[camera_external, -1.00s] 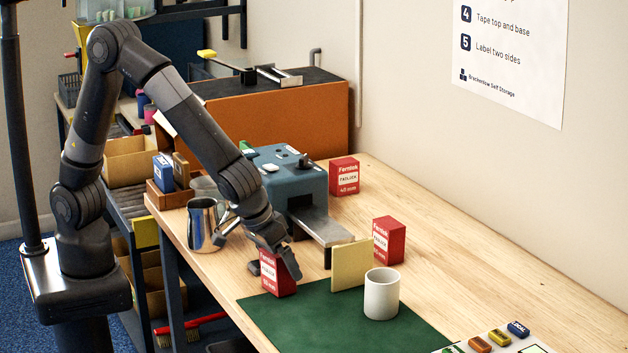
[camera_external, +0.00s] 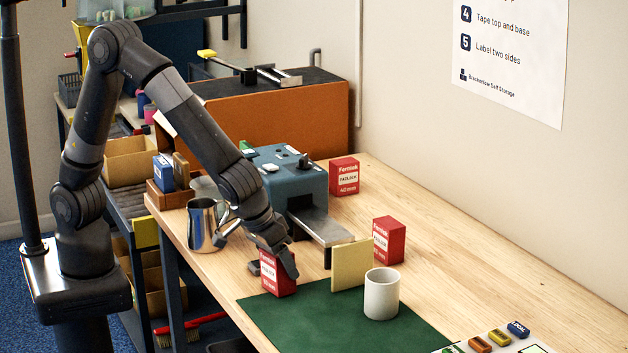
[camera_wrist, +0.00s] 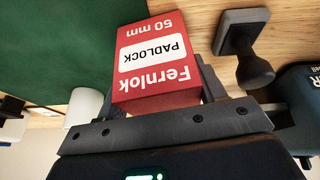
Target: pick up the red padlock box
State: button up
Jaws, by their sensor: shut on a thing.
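A red padlock box (camera_external: 277,275) with a white label stands upright at the back left corner of the green mat (camera_external: 330,312). My gripper (camera_external: 277,262) is shut on this box from above, with a finger on each side. In the wrist view the box (camera_wrist: 157,65) sits between the fingers, and its label reads Fernlok Padlock 50 mm. I cannot tell whether its base touches the mat. Two similar red boxes stand apart from my gripper: one (camera_external: 389,240) behind the yellow card, one (camera_external: 344,177) marked 40 mm farther back.
A yellow card (camera_external: 350,266) stands upright right of the held box, with a white mug (camera_external: 381,294) in front. A dark stamp-like object (camera_wrist: 246,48) lies close to the box. A steel jug (camera_external: 202,225) and blue machine (camera_external: 285,172) stand behind.

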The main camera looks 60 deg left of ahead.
jog(key=shift+r, duration=0.55)
jog(key=v, duration=0.4)
jog(key=shift+w+d+r, duration=0.1)
jog(key=shift+w+d, duration=0.1)
jog(key=shift+d, duration=0.05)
jog(key=s+d+r, duration=0.3)
jog(key=s+r, duration=0.3)
jog(key=s, duration=0.4)
jog(key=w+a+n, duration=0.1)
jog(key=w+a, duration=0.2)
jog(key=w, duration=0.7)
jog(key=w+a+y, duration=0.1)
jog(key=w+a, duration=0.2)
jog(key=w, duration=0.7)
jog(key=w+a+n, duration=0.1)
jog(key=w+a, duration=0.3)
jog(key=w, duration=0.6)
jog(key=w+a+n+y, duration=0.1)
jog(key=w+a, duration=0.9)
jog(key=w, duration=0.2)
jog(key=shift+w+a+f, duration=1.2)
jog(key=shift+a+f, duration=0.3)
jog(key=shift+f, duration=0.35)
jog(key=shift+w+a+f, duration=1.2)
jog(key=shift+a+f, duration=0.3)
jog(key=shift+f, duration=0.3)
jog(key=shift+w+a+f, duration=1.2)
jog(key=shift+a+f, duration=0.3)
jog(key=shift+f, duration=0.35)
